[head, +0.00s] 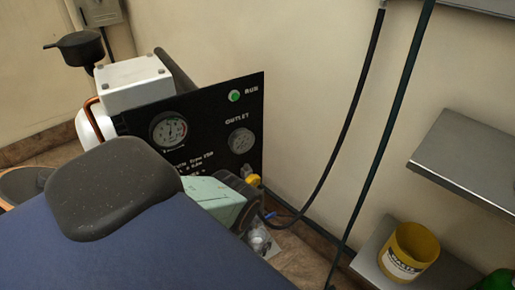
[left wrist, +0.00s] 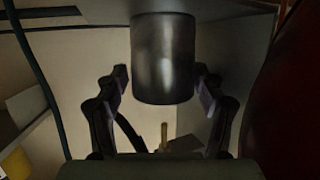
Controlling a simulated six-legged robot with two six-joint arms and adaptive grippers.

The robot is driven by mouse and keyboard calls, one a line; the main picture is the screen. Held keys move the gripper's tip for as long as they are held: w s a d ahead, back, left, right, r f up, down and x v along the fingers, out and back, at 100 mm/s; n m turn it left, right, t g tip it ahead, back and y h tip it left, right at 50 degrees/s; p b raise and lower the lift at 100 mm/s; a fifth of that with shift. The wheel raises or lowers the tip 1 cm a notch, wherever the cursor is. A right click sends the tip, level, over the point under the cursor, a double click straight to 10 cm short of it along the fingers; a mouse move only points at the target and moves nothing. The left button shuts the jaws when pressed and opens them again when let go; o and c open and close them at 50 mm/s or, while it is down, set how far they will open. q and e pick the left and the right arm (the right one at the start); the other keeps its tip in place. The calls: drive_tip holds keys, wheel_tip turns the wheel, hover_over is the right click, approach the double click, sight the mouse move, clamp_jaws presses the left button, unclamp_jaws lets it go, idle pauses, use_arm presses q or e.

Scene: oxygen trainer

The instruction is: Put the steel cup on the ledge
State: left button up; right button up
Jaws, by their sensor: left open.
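The steel cup (left wrist: 163,58) is a dark grey metal cylinder at the top middle of the left wrist view. My left gripper (left wrist: 162,74) is open, with one dark finger on each side of the cup. Gaps show between the fingers and the cup's sides. What the cup rests on is hidden. I cannot pick out the cup in the head view. Grey metal ledges stick out from the wall at the right of the head view: a bare one (head: 465,158) and part of another (head: 475,5) at the top edge. My right gripper is not in view.
A yellow tub (head: 408,252) with a white label stands on a low grey shelf (head: 368,262). A black gauge panel (head: 200,135) stands left of the middle. Dark hoses (head: 362,115) hang before the wall. A green object (head: 497,281) shows at the lower right corner.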

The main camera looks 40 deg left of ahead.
use_arm(q)
drive_tip(key=shift+s+a, duration=0.3)
drive_tip(key=shift+a, duration=0.05)
